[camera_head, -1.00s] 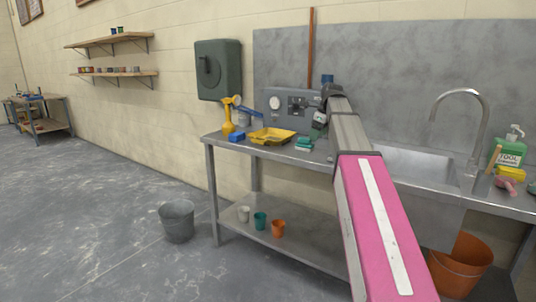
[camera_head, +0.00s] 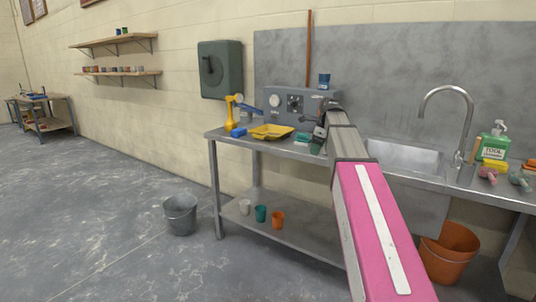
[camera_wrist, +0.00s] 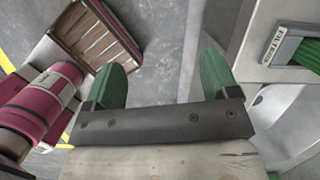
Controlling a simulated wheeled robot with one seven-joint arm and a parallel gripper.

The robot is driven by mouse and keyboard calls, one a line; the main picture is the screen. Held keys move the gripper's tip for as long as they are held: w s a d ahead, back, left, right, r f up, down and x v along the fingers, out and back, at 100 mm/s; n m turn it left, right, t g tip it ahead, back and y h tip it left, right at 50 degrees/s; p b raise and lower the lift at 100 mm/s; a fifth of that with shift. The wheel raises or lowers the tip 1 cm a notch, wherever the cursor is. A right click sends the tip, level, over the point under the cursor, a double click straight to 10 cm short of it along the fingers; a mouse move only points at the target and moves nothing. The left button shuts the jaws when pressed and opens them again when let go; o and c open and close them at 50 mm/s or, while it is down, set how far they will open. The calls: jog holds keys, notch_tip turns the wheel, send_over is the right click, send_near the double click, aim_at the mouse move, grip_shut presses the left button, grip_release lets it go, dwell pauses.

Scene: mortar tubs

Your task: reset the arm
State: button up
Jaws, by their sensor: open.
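My pink and grey arm reaches from the lower right over the steel bench (camera_head: 320,155) in the head view. My gripper (camera_head: 318,141) is small there, pointing down at the bench's back half beside a green block (camera_head: 302,138). I cannot tell there whether it touches anything. In the wrist view my gripper (camera_wrist: 163,78) has its two green fingers wide apart. Nothing is held between them; bare grey surface shows in the gap.
A sink (camera_head: 405,157) and tall tap (camera_head: 470,115) stand right. A grey bucket (camera_head: 181,215) and orange bucket (camera_head: 450,252) are on the floor. Open floor lies left.

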jog(key=s+f+n, duration=0.7)
jog(key=s+f, duration=0.1)
jog(key=f, duration=0.5)
jog(key=s+a+f+n+g+h, duration=0.1)
jog(key=s+f+n, duration=0.7)
jog(key=f, duration=0.5)
jog(key=s+f+n+h, duration=0.1)
jog(key=s+f+n, duration=0.6)
jog(key=f, duration=0.6)
jog(key=shift+s+a+n+g, duration=0.3)
jog(key=shift+s, duration=0.7)
jog(key=shift+o, duration=0.4)
